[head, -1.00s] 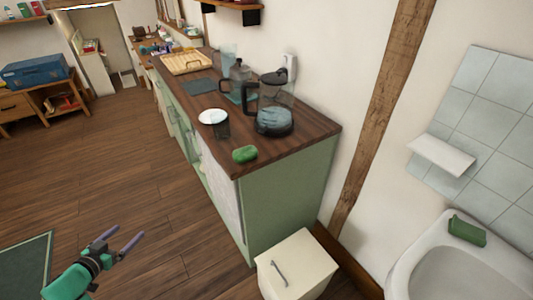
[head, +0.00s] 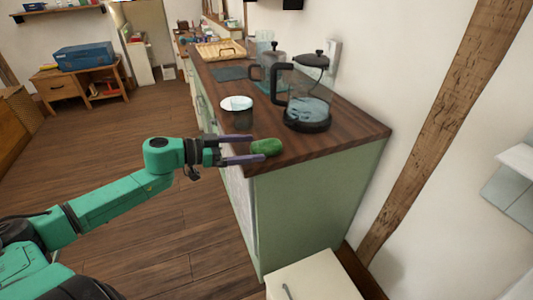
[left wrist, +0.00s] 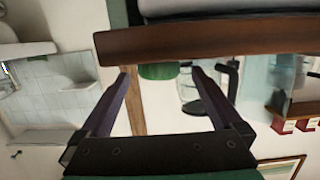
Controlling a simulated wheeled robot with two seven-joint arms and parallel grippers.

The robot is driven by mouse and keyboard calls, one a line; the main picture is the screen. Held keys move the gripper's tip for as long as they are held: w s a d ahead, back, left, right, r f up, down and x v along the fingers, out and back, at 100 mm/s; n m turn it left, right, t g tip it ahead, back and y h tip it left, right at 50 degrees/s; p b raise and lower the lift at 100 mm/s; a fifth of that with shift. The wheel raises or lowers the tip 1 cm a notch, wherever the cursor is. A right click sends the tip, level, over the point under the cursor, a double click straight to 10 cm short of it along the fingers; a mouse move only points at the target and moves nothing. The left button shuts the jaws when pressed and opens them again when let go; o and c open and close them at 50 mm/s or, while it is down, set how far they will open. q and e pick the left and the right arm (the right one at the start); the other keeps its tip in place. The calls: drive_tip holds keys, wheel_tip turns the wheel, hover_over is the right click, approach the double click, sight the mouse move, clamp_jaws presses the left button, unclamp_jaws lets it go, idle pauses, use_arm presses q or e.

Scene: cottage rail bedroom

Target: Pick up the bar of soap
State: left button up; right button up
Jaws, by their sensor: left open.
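The bar of soap (head: 267,147), green and rounded, lies on the near corner of the dark wooden countertop (head: 310,155). My left gripper (head: 250,149) is open at the counter's front edge, its two purple fingers pointing at the soap. The fingertips are at or just short of the soap's near end; the head view does not show clear contact. In the left wrist view the soap (left wrist: 158,71) shows ahead, between the two fingers and beyond their tips, partly hidden by the counter edge. My right gripper is not in view.
A white-topped cup (head: 237,104) and a glass coffee pot (head: 308,105) stand behind the soap. A wooden tray (head: 220,50) is farther back. A cream bin (head: 312,278) stands below the counter's end.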

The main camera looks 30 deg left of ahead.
sight(253, 148)
use_arm(q)
drive_tip(key=shift+b+x, duration=0.35)
drive_tip(key=shift+x, duration=1.5)
drive_tip(key=shift+s, duration=0.1)
drive_tip(key=c, duration=1.4)
